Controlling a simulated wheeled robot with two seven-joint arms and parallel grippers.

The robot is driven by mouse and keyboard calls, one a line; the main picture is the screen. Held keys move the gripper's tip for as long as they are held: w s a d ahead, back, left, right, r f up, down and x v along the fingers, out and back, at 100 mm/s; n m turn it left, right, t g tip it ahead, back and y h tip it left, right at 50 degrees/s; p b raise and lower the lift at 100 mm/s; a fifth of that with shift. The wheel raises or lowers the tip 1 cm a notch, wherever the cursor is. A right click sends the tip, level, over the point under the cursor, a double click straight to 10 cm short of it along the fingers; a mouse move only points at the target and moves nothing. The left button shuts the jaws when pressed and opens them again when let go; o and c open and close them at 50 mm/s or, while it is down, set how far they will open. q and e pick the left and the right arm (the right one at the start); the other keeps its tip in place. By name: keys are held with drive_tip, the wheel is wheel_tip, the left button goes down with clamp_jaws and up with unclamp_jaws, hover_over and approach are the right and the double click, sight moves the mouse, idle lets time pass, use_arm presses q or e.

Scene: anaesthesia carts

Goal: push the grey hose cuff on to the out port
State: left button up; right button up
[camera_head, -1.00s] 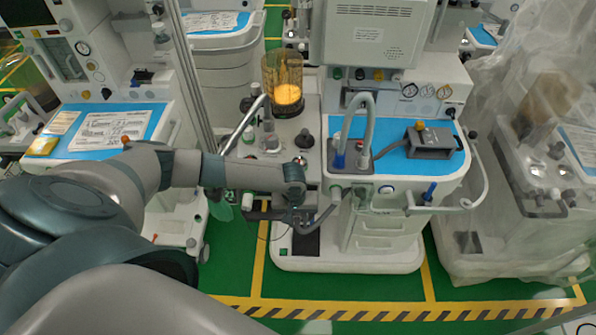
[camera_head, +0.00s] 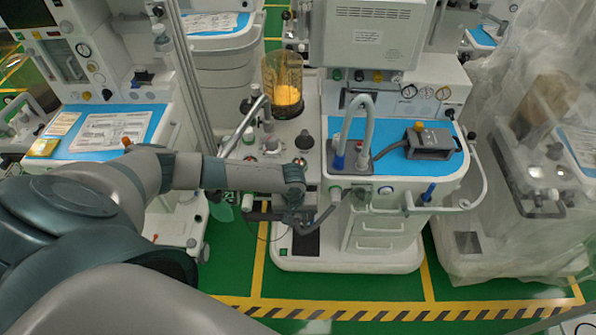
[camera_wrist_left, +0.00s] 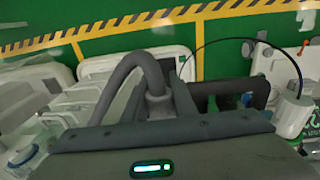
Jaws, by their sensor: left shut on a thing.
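My left gripper (camera_head: 291,216) is low in front of the middle cart, left of its drawers. In the left wrist view it is shut on the light grey hose cuff (camera_wrist_left: 157,101). The dark grey hose (camera_head: 328,212) bends from the cuff toward the cart front at the right; in the left wrist view it arches to the lower left (camera_wrist_left: 118,78). A white cylindrical fitting with a green ring (camera_head: 247,200) is left of the gripper, apart from it; I cannot tell whether it is the out port. The cuff's mouth is hidden by the fingers. My right gripper is out of view.
The middle cart (camera_head: 385,258) has a blue top mat, a grey box (camera_head: 429,142) and a side rail (camera_head: 470,204). An amber canister (camera_head: 283,78) stands above my forearm. A thin black cable (camera_wrist_left: 240,39) loops beside the gripper. Green floor lies in front.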

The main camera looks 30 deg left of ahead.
use_arm(q)
drive_tip(key=shift+p, duration=0.8)
idle(1.4)
drive_tip(key=shift+w+a, duration=0.1)
drive_tip(key=shift+w, duration=0.15)
idle(0.4)
drive_tip(key=shift+w+a+b, duration=0.55)
drive_tip(key=shift+w+a, duration=0.1)
drive_tip(key=shift+w, duration=0.35)
drive_tip(key=o, duration=1.1)
drive_tip(key=shift+r, duration=0.1)
wheel_tip(320, 180, up, 17)
drive_tip(key=s+b, duration=0.1)
drive_tip(key=b, duration=0.2)
drive_tip(key=shift+s+a+b, duration=0.15)
drive_tip(key=shift+a+b, duration=0.15)
drive_tip(key=shift+a, duration=0.05)
idle(0.4)
